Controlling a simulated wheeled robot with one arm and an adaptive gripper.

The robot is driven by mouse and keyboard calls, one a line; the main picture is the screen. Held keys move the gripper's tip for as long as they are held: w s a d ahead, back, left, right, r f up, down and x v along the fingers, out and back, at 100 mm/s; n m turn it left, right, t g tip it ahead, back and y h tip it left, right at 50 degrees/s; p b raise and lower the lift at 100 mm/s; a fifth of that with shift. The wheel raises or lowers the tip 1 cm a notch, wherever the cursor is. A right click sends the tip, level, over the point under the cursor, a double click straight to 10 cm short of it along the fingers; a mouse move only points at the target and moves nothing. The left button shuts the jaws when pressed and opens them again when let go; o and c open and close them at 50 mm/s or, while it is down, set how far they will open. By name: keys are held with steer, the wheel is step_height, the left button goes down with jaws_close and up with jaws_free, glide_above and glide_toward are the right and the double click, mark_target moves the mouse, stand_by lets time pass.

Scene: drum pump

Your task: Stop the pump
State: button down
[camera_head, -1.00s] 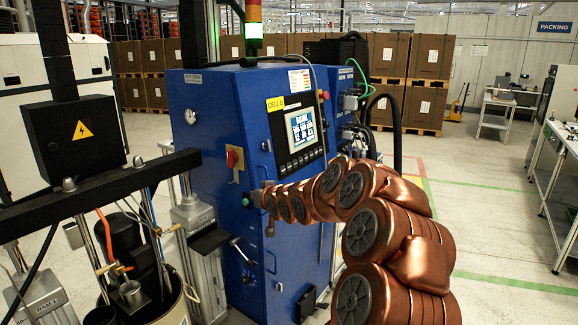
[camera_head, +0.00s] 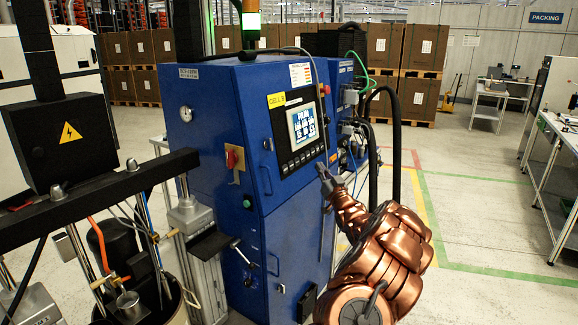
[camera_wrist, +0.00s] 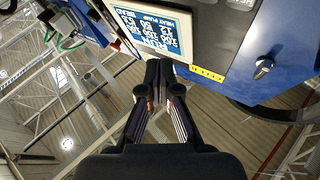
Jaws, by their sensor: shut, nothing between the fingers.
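The pump's blue control cabinet (camera_head: 285,215) stands in the middle of the head view. Its front carries a lit screen (camera_head: 302,124) over a row of dark keys. The screen also shows in the wrist view (camera_wrist: 152,32), and "RUN" and "PUMP" seem readable there. A red knob on a yellow plate (camera_head: 233,160) and a green button (camera_head: 247,202) are on the cabinet's left face. My gripper (camera_head: 322,169) is shut and empty, below and right of the screen. In the wrist view its fingers (camera_wrist: 160,68) point toward the panel's edge.
A stack light (camera_head: 251,20) glows green on top. The drum pump frame (camera_head: 85,190) with a black electrical box (camera_head: 64,138) stands at left. Cables and a black hose (camera_head: 396,130) hang at the cabinet's right. Open floor (camera_head: 470,230) lies right, before a workbench (camera_head: 563,150).

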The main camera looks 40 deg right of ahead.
steer(key=shift+s+d, duration=0.15)
glide_toward(293, 161)
step_height(293, 161, up, 3)
steer(key=w+d, duration=0.2)
steer(key=d, duration=0.1)
steer(key=shift+w+a+f+b, duration=0.1)
steer(key=shift+w+a+b, duration=0.1)
steer(key=shift+w, duration=0.4)
steer(key=shift+w+a+f+b, duration=0.1)
steer(key=shift+w+b, duration=0.05)
steer(key=shift+w, duration=0.45)
steer(key=shift+w+f, duration=0.1)
stand_by(0.6)
steer(key=shift+w+a+b, duration=0.15)
steer(key=shift+w+b, duration=0.1)
steer(key=shift+b, duration=0.15)
steer(key=shift+w+a, duration=0.1)
steer(key=shift+w, duration=0.35)
stand_by(0.7)
steer(key=shift+s, duration=0.1)
steer(key=shift+s+b, duration=0.4)
steer(key=shift+s, duration=0.3)
